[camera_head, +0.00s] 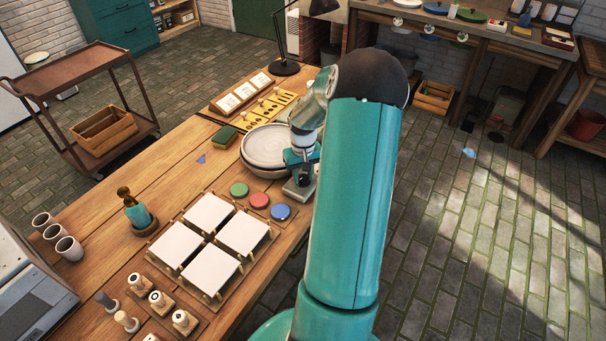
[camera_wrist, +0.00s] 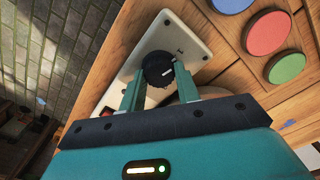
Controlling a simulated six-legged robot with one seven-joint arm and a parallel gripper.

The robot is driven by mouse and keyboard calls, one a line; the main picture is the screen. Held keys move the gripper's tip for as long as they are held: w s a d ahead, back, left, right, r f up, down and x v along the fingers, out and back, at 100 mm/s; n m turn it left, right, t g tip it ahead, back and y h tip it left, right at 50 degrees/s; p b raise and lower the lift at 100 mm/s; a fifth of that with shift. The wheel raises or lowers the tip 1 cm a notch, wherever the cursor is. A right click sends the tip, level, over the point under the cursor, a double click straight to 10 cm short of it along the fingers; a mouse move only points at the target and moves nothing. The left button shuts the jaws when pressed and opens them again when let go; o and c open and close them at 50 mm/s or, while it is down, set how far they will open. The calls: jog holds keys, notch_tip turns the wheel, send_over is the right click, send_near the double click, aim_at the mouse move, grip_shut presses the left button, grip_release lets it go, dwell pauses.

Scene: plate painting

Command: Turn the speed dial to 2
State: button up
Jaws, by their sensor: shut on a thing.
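The speed dial (camera_wrist: 158,68) is a round black knob with a white pointer line, on a pale control plate in the wrist view (camera_wrist: 185,40). My gripper (camera_wrist: 158,88) has its two teal fingers on either side of the knob and is shut on it. The pointer faces toward the upper right in that view. The marks on the plate are too small to read. In the head view my gripper (camera_head: 301,168) is beside the grey round plate (camera_head: 268,143), at the table's right edge, and the dial is hidden there.
Green (camera_head: 239,189), red (camera_head: 259,200) and blue (camera_head: 281,212) discs lie close by on the wooden table. White square tiles (camera_head: 209,214) on a rack, a teal bottle (camera_head: 137,213) and several stamps stand nearer. A black desk lamp (camera_head: 284,67) stands behind.

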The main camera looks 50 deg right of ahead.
aim_at(303, 177)
jog(key=m, duration=0.5)
jog(key=shift+r+m, duration=0.1)
jog(key=shift+m, duration=0.2)
jog(key=m, duration=0.5)
jog(key=shift+d, duration=0.1)
jog(key=shift+m, duration=0.3)
jog(key=o, duration=1)
notch_tip(303, 177, up, 14)
jog(key=shift+f, duration=0.15)
